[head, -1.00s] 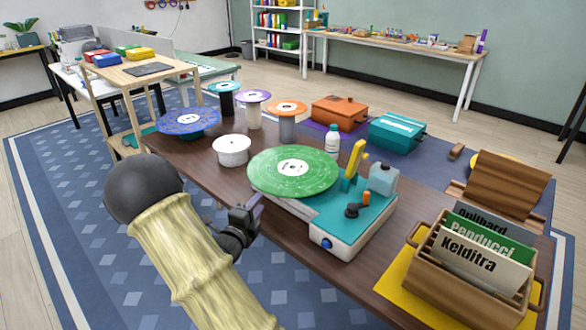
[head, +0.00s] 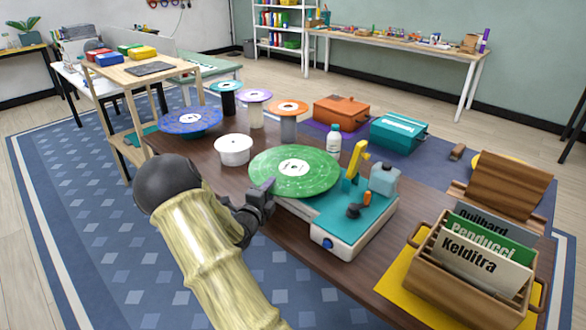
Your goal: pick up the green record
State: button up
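The green record (head: 318,179) with a white label lies flat on the teal-topped record machine (head: 338,222), overhanging its left side. My gripper (head: 266,192) is at the record's left front edge, very close to its rim. Whether the fingers touch or straddle the rim cannot be told. The finger gap is too small and too side-on to see.
A white round canister (head: 233,149) stands left of the record, and a white bottle (head: 334,139) behind it. A yellow arm (head: 354,160) and a grey-blue block (head: 383,178) rise at the machine's right. A wooden crate of sleeves (head: 461,275) stands at right front.

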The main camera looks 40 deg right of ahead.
jog(key=shift+w+d, duration=0.3)
jog(key=shift+d, duration=0.1)
jog(key=shift+s+d, duration=0.2)
jog(key=shift+d, duration=0.15)
jog(key=shift+w+a, duration=0.1)
jog(key=shift+a, duration=0.3)
jog(key=shift+c, duration=0.4)
jog(key=shift+d+r, duration=0.1)
jog(key=shift+d, duration=0.05)
grip_shut()
